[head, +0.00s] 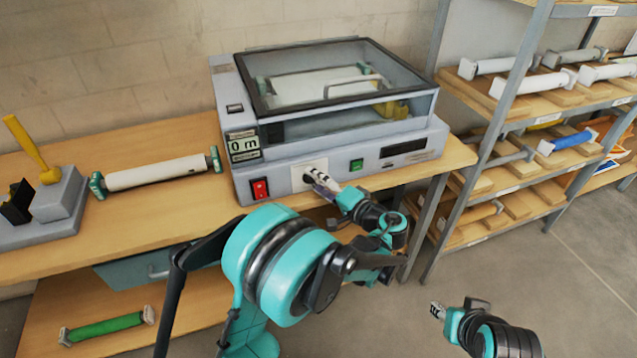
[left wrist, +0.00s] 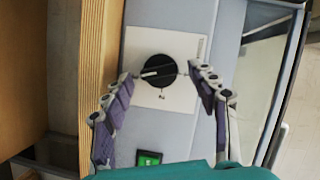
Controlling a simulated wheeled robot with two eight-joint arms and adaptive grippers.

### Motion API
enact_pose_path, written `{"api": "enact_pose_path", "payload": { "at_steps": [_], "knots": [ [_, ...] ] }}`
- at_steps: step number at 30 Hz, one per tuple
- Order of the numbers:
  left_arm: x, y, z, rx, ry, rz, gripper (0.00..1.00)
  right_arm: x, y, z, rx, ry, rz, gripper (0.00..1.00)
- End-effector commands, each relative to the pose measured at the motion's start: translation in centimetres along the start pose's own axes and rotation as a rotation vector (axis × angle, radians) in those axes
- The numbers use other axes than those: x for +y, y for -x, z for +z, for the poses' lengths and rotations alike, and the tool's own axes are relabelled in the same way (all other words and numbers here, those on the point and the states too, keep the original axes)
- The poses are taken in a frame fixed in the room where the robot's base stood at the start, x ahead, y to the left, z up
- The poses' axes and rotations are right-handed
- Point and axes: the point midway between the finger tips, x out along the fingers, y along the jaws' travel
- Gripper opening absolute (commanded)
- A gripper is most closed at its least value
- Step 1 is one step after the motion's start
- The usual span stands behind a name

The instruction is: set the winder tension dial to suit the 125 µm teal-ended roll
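The winder tension dial (left wrist: 160,71) is a round black knob with a white pointer line, on a white plate (left wrist: 178,97) on the laminator's front. In the left wrist view the line lies nearly level across the picture. My left gripper (left wrist: 158,72) is open, its fingertips to either side of the dial; I cannot tell whether they touch it. In the head view the left gripper (head: 318,180) largely covers the dial. A white roll with teal ends (head: 155,173) lies on the table left of the laminator (head: 285,182). My right gripper (head: 437,310) is low at the right, away from the table.
Another white roll with teal ends (head: 315,86) is under the laminator's clear lid. A red switch (head: 260,188) and green button (head: 357,164) flank the dial. A yellow-handled device (head: 55,195) stands at left. A shelf rack (head: 505,120) holds several rolls. A green roll (head: 108,326) lies below.

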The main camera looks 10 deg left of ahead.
Motion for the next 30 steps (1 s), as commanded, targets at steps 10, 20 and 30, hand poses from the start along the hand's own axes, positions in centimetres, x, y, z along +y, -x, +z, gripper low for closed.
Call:
{"api": "enact_pose_path", "payload": {
  "at_steps": [10,20,30],
  "knots": [
    [0.0,1.0,0.0,0.001,0.001,0.0,0.59,0.0,0.0,0.0,0.0,0.0,0.0,0.39],
    [0.0,7.8,-0.1,0.003,-0.001,0.001,0.59,0.0,0.0,0.0,0.0,0.0,0.0,0.39],
    [0.0,11.9,0.0,0.0,0.001,0.0,0.59,0.0,0.0,0.0,0.0,0.0,0.0,0.39]
  ]
}}
